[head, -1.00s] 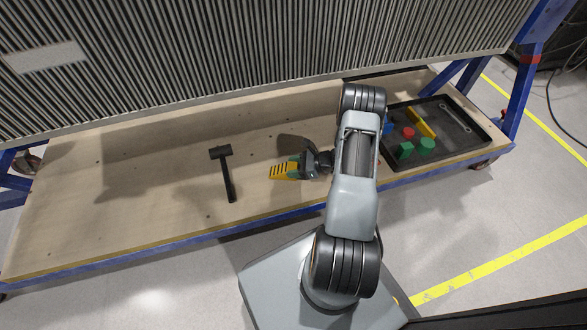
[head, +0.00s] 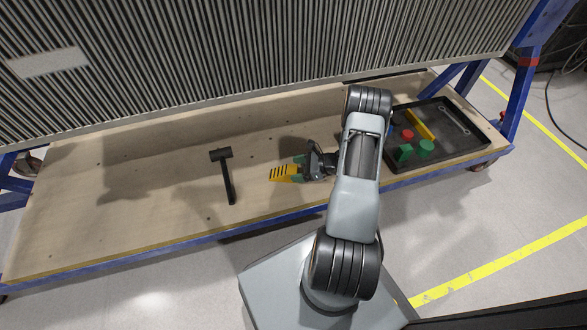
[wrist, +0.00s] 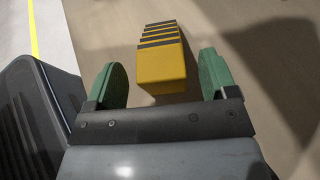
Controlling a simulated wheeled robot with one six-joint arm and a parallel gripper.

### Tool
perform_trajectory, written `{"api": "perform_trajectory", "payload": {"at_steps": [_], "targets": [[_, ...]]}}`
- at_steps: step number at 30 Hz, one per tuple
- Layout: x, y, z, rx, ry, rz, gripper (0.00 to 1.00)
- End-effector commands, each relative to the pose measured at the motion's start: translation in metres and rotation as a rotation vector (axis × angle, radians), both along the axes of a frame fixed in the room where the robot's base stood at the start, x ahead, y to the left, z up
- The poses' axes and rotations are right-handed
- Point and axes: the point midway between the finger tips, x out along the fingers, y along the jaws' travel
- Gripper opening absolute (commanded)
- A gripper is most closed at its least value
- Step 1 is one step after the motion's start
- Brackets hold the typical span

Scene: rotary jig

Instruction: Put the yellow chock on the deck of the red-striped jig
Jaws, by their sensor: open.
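The yellow chock (head: 283,173) with dark stripes lies on the wooden shelf, a little right of the hammer. It also shows in the wrist view (wrist: 163,68), ahead of and between my green fingertips. My gripper (head: 299,168) is open, low over the shelf at the right end of the chock. In the wrist view my gripper (wrist: 165,80) has a finger on each side of the near end, with a gap visible on both sides.
A black hammer (head: 226,176) lies left of the chock on the wooden shelf (head: 90,225). A black tray (head: 465,146) at the right holds green, red, blue and yellow pieces and a wrench. A grey corrugated panel (head: 250,50) overhangs the back. The shelf's left part is clear.

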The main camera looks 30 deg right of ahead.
Motion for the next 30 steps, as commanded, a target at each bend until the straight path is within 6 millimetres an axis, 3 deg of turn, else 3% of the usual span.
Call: {"api": "perform_trajectory", "payload": {"at_steps": [9,15,30], "targets": [[-0.032,-0.049,0.027,0.0,-0.001,-0.004,0.79],[-0.046,-0.069,0.036,0.0,-0.001,-0.002,0.79],[-0.053,-0.079,0.039,0.002,0.001,0.001,0.79]]}}
